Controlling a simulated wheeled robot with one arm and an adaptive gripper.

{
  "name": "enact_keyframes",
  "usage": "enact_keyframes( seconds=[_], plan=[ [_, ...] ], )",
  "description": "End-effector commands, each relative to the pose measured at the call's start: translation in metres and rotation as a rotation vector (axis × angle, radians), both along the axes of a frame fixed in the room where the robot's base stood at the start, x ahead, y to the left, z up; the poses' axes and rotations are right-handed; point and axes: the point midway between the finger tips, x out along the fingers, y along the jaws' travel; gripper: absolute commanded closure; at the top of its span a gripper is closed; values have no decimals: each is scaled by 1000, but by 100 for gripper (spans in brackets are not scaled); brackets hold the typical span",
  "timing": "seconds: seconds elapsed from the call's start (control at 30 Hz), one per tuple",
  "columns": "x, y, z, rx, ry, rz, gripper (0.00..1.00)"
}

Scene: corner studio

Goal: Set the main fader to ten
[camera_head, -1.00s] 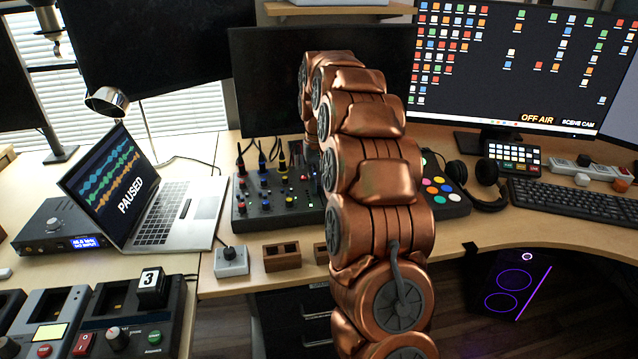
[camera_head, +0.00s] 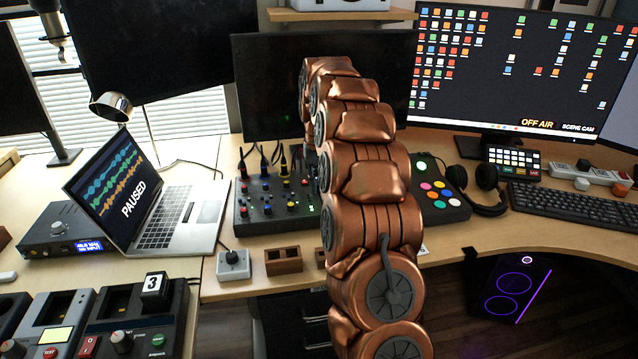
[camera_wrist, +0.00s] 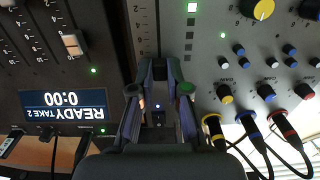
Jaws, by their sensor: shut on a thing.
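The audio mixer (camera_head: 252,212) stands on the desk in the head view, partly hidden by my copper arm. My gripper is hidden behind the arm there. In the wrist view my gripper (camera_wrist: 160,66) points down at the dark panel, its fingertips close together at the lower end of a narrow fader slot, the main fader's track (camera_wrist: 158,28). The cap between the tips is hidden. A cream-and-orange fader cap (camera_wrist: 72,43) sits far left beside a numbered scale.
Coloured knobs and upright cable plugs (camera_wrist: 216,130) stand close right of my gripper. A display reading READY TAKE 2 (camera_wrist: 64,104) shows upside down at left. The laptop (camera_head: 165,215), a small knob box (camera_head: 233,265) and a colour-button pad (camera_head: 440,195) surround the mixer.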

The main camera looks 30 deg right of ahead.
Motion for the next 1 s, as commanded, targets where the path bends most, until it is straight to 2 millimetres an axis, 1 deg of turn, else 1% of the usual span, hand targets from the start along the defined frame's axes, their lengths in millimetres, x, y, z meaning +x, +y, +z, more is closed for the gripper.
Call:
enact_keyframes(
  seconds=[0.03,0.27,0.67,0.83,1.0],
  plan=[
    [4,-1,2,-6,-15,0,83],
    [3,-1,2,-5,-11,0,59],
    [2,-1,3,-4,-8,0,59],
    [3,-1,15,-4,-9,0,59],
    [3,-1,33,-4,-10,0,59]
  ],
)
